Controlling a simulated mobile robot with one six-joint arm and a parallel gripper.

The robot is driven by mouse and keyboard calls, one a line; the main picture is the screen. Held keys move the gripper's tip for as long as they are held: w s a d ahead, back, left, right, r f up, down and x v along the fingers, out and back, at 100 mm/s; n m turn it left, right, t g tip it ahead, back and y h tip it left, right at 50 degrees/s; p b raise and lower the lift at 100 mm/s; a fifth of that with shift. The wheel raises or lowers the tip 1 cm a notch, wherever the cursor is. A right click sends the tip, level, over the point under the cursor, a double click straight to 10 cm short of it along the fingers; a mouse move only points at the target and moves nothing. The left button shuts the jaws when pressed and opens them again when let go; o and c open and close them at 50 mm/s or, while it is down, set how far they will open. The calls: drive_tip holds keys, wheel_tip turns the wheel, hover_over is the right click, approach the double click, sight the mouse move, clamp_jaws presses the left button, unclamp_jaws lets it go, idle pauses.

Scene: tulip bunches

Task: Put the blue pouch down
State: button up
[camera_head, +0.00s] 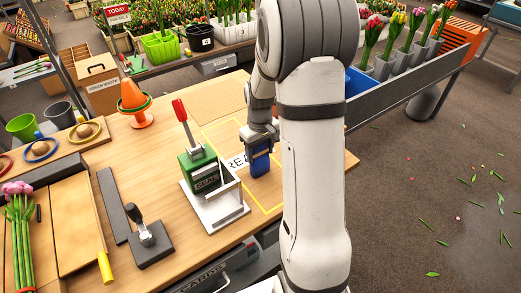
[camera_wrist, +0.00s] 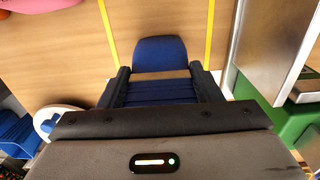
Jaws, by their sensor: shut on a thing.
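The blue pouch (camera_head: 260,163) is at the middle of the wooden table in the head view, over or on the yellow-outlined area (camera_head: 267,211) marked with letters starting "REA". My gripper (camera_head: 262,143) is above it and shut on it. In the wrist view the pouch (camera_wrist: 160,50) sits between the two dark fingers of my gripper (camera_wrist: 160,70), with yellow lines on the wood to both sides. I cannot tell whether the pouch touches the table. My arm hides the right part of the outlined area.
A green sealing device (camera_head: 203,172) with a red lever stands just left of the pouch. An orange cone (camera_head: 132,97) stands further back. A dark hand stamp (camera_head: 148,238) is at the front. A grey trough with tulip buckets (camera_head: 405,67) lies at the right.

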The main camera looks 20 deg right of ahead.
drive_tip(key=shift+f, duration=0.15)
drive_tip(key=o, duration=1.1)
wheel_tip(320, 180, up, 12)
drive_tip(key=shift+s+a+r, duration=0.1)
drive_tip(key=shift+r, duration=0.1)
drive_tip(key=s+a+r+m+t, duration=0.1)
drive_tip(key=s+a, duration=0.4)
drive_tip(key=s, duration=0.5)
drive_tip(key=s+a+r+m+t, duration=0.1)
drive_tip(key=s+a, duration=0.3)
drive_tip(key=s, duration=0.5)
drive_tip(key=shift+s+a+r+t, duration=0.3)
drive_tip(key=shift+s+a+r, duration=0.05)
drive_tip(key=shift+s+r, duration=0.05)
